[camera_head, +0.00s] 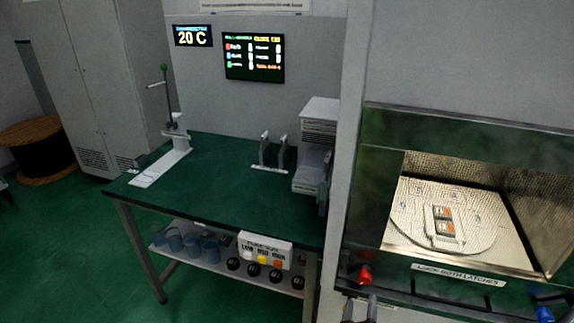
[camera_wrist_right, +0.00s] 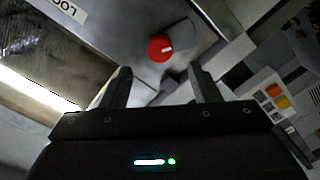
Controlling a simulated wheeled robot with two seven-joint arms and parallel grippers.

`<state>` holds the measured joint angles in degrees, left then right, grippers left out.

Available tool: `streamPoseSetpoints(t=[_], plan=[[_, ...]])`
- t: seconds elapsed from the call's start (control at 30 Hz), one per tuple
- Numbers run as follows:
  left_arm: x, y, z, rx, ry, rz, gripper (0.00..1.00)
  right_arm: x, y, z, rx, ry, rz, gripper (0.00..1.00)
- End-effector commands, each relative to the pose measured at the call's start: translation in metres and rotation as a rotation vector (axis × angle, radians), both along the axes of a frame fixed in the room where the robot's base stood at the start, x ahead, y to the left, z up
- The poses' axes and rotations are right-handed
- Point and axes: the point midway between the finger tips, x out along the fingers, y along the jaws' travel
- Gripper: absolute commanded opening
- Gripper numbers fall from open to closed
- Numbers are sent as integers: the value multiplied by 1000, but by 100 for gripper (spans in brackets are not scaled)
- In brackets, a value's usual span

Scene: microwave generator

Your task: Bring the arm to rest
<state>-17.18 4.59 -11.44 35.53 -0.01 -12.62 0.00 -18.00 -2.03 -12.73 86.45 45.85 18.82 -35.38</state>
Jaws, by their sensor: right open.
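My right gripper (camera_head: 360,304) shows at the bottom edge of the head view, just below the red latch knob (camera_head: 364,275) on the microwave chamber's front. In the right wrist view its two fingers (camera_wrist_right: 159,78) stand apart with nothing between them. The red knob (camera_wrist_right: 160,47) lies beyond the fingertips there, with a visible gap. My left gripper is in neither view.
The lit chamber holds a round plate (camera_head: 410,218) with a small device (camera_head: 443,224) on it. A blue knob (camera_head: 545,314) is at its lower right. A green-topped bench (camera_head: 222,165) stands left, with a lever press (camera_head: 177,130) and grey stand (camera_head: 316,150). Green floor is clear at lower left.

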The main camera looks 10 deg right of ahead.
Motion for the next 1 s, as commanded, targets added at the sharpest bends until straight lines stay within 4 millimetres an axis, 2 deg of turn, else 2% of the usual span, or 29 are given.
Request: streamPoseSetpoints(t=[0.07, 0.17, 0.27, 0.3, 0.37, 0.4, 0.47, 0.5, 0.57, 0.6, 0.7, 0.83, 0.9, 1.0], plan=[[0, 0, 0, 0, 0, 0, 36, -1, 2, -9, 12, 18, 12, 56], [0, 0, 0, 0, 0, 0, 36, -5, 9, -44, 62, 87, 56, 56], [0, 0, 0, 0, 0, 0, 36, -19, 22, -105, 155, 211, 118, 56], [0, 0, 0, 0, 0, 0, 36, -29, 27, -133, 202, 273, 141, 56], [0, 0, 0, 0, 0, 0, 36, -49, 34, -175, 275, 370, 168, 56], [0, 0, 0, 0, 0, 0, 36, -65, 39, -201, 323, 436, 181, 56], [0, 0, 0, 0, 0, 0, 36, -92, 44, -238, 395, 536, 190, 56], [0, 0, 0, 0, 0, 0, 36, -112, 47, -262, 442, 604, 193, 56], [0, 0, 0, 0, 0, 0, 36, -145, 51, -294, 510, 705, 186, 56], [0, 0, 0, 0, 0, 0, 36, -169, 52, -313, 554, 773, 177, 56], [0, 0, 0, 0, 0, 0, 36, -231, 55, -352, 657, 934, 140, 56], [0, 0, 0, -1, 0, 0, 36, -301, 56, -381, 759, 1102, 79, 56], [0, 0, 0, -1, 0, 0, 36, -327, 56, -389, 795, 1163, 51, 56], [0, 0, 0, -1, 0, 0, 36, -352, 56, -394, 828, 1218, 23, 56]])
